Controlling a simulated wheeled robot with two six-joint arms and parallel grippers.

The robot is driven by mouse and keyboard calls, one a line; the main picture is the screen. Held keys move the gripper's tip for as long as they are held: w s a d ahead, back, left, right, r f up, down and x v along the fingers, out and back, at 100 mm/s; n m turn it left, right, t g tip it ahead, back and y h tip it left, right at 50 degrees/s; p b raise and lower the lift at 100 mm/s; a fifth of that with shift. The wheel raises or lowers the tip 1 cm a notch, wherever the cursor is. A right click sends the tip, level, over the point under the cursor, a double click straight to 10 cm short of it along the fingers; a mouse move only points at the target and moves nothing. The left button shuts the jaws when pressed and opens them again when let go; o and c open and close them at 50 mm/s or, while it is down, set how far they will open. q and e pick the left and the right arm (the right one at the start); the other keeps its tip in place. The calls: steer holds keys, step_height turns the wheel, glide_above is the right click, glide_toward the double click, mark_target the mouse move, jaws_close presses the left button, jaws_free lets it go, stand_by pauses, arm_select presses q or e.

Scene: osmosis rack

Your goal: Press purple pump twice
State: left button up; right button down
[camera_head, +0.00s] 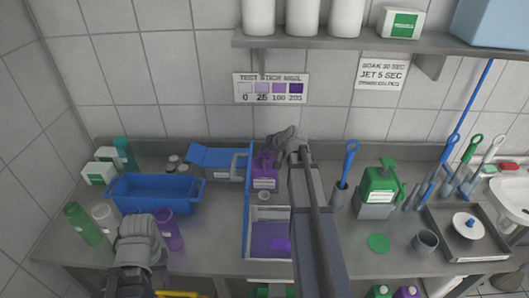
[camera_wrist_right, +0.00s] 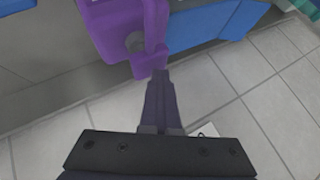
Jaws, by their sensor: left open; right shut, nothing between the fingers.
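The purple pump (camera_head: 265,168) is a purple bottle with a pump head and a pale label, standing on the steel counter at the middle back. My right gripper (camera_head: 284,138) is over the pump's top and partly hides its head. In the right wrist view, its shut, empty fingers (camera_wrist_right: 160,76) end right at the purple pump part (camera_wrist_right: 118,28); I cannot tell whether they touch. My left gripper (camera_head: 138,226) is open at the front left, near a purple-capped bottle (camera_head: 168,230), away from the pump.
A blue bin (camera_head: 155,193) and blue box (camera_head: 215,160) stand left of the pump. A purple-filled tray (camera_head: 268,238) lies in front. A green pump bottle (camera_head: 380,183) and a blue-handled tool (camera_head: 347,165) stand to the right. A shelf (camera_head: 340,42) runs above.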

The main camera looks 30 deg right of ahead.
mark_target(266, 155)
stand_by(0.4)
steer(key=shift+r+p, duration=1.25)
steer(key=shift+p, duration=0.1)
step_height(266, 155, up, 5)
steer(key=p, duration=0.5)
